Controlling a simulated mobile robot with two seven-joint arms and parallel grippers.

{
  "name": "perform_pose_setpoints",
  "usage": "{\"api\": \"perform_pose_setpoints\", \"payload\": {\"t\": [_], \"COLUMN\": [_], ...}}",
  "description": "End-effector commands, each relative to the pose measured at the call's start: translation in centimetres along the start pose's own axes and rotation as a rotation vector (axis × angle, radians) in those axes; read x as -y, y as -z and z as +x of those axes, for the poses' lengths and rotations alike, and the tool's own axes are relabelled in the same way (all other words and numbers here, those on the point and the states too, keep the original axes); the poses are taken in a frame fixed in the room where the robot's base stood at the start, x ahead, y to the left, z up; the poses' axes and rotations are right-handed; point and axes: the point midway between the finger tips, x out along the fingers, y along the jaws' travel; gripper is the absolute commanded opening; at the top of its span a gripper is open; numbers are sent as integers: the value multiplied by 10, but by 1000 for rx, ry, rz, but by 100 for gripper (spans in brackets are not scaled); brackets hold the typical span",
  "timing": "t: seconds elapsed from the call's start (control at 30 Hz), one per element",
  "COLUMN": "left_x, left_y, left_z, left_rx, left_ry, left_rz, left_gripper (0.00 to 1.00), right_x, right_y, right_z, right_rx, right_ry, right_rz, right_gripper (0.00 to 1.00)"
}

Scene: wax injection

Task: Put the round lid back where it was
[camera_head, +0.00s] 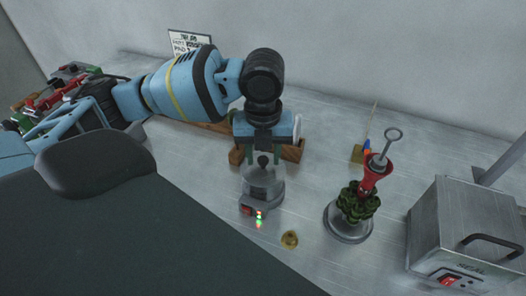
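The round lid (263,173), with a dark knob on top, appears to sit on the small grey wax pot (262,194). Whether it is fully seated is too small to tell. My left gripper (263,158) is right above the pot and points down. Its two green fingers stand apart on either side of the knob, with a visible gap, so it looks open. My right gripper is not in view.
A red funnel on a green tree-like piece (358,203) stands on a round base at right. A metal box marked SEAL (462,228) is at far right. A small brass piece (290,239) lies before the pot. A wooden rack (294,150) stands behind.

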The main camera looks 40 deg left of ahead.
Motion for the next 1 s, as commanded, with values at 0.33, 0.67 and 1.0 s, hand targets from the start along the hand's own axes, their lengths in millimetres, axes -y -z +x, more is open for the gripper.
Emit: {"api": "perform_pose_setpoints", "payload": {"t": [0.33,0.67,1.0], "left_x": [0,1,1], "left_y": [0,0,0], "left_z": [-2,-54,-113], "left_rx": [0,4,1], "left_ry": [0,6,2], "left_rz": [0,0,0], "left_gripper": [44,44,44], "right_x": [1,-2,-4], "right_y": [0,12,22], "right_z": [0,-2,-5], "right_rx": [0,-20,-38], "right_ry": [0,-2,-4], "right_rz": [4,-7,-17], "right_gripper": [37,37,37]}}
